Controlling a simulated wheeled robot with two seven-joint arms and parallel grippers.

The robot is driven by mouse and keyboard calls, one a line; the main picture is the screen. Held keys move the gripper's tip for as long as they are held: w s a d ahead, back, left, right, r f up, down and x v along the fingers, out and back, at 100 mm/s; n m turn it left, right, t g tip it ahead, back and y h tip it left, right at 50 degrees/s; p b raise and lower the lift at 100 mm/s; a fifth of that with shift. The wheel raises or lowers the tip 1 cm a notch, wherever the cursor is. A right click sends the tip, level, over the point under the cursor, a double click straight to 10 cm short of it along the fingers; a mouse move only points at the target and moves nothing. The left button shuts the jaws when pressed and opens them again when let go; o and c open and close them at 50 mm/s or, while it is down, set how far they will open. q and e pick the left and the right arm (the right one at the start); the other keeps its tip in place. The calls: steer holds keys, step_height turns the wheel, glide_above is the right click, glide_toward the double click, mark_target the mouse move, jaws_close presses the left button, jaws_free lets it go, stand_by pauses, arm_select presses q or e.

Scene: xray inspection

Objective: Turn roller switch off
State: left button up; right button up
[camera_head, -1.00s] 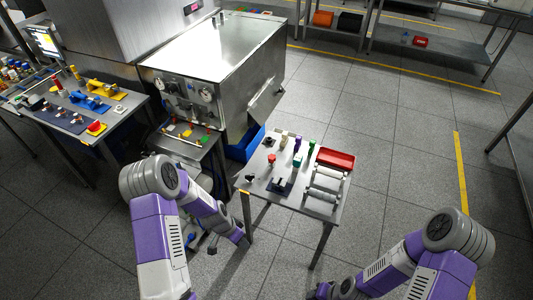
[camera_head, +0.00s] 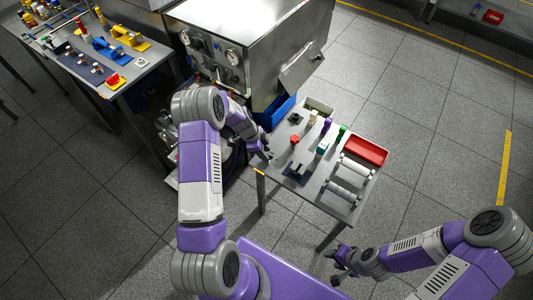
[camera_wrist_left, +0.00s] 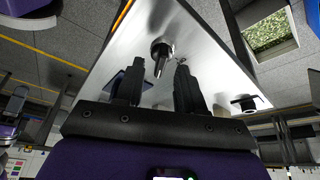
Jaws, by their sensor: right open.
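A small metal toggle switch with a dark round base (camera_wrist_left: 162,48) stands on the grey table; I take it to be the roller switch. In the left wrist view it shows between the two black fingers of my left gripper (camera_wrist_left: 158,72), which are apart; I cannot tell whether they touch it. In the head view my left gripper (camera_head: 264,155) is at the table's left edge and hides the switch. Two pale rollers (camera_head: 347,176) lie at the table's right side. My right gripper (camera_head: 342,265) is open and empty, low in front of the table.
The small table (camera_head: 321,207) also holds a red tray (camera_head: 366,151), a red-topped knob (camera_head: 295,140), a dark blue block (camera_head: 297,171) and several small coloured pieces. A steel cabinet (camera_head: 260,45) stands behind. Floor to the right is clear.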

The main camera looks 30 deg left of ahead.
arm_select(q)
steer(key=shift+x, duration=0.75)
jaws_close()
